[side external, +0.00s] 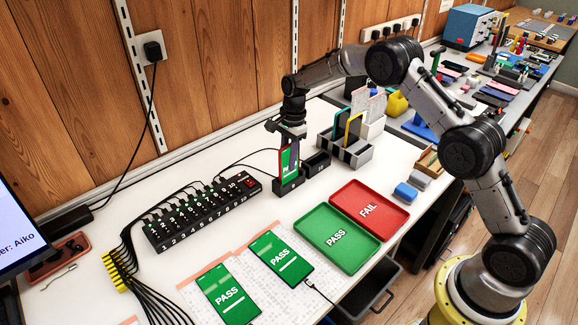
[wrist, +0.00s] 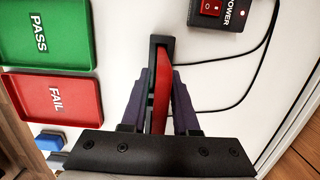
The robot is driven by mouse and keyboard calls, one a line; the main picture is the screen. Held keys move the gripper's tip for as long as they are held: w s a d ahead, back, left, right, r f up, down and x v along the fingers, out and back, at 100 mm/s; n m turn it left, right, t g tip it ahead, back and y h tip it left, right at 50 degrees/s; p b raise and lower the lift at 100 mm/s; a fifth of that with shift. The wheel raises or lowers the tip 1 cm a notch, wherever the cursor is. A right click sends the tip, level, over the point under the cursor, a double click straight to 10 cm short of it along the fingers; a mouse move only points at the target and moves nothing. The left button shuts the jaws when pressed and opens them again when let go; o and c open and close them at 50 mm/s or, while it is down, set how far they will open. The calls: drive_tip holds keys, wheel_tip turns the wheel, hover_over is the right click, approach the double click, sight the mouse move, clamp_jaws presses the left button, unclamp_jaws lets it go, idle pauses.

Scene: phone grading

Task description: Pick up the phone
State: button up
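A phone (side external: 288,161) with a green screen and red edge stands upright in a small black dock (side external: 288,186) on the white bench. In the wrist view the red phone (wrist: 162,88) lies between my gripper's two dark purple fingers. My gripper (side external: 289,140) points down over the phone's upper end in the side view. In the wrist view my gripper (wrist: 161,100) straddles the phone, with a visible gap on its right side, and looks open. Contact on the left side cannot be made out.
A green PASS tray (side external: 337,259) and red FAIL tray (side external: 369,231) lie in front. Two phones reading PASS (side external: 228,294) (side external: 281,258) lie on paper sheets. A numbered black hub (side external: 200,213) with cables is to the left. A grey rack (side external: 345,150) with phones stands behind.

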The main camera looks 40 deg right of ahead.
clamp_jaws()
drive_tip(key=shift+r, duration=0.1)
idle(1.0)
